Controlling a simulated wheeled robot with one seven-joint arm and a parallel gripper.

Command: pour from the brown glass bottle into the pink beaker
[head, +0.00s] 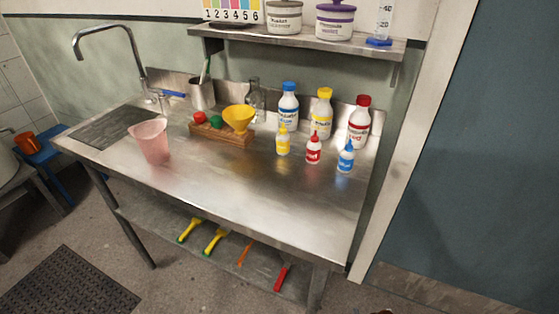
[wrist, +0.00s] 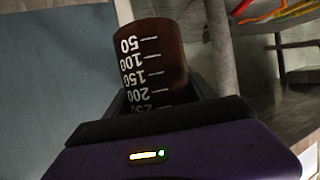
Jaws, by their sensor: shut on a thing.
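The pink beaker (head: 152,143) stands upright on the steel worktop, on the left side near the sink, in the head view. It is translucent, and I cannot make out any contents. In the wrist view my gripper (wrist: 162,97) is shut on the brown glass bottle (wrist: 150,50), which has white volume marks that appear upside down. The lower part of the bottle in that picture is hidden behind the gripper. My gripper and the bottle are not clearly visible in the head view, and the beaker is not in the wrist view.
A wooden block (head: 222,136) with a yellow funnel (head: 239,117) stands right of the beaker. Several labelled bottles (head: 325,112) stand at the back right. The worktop's front middle and right (head: 270,195) are clear. A shelf (head: 300,42) hangs above. Brushes lie on the lower shelf (head: 160,215).

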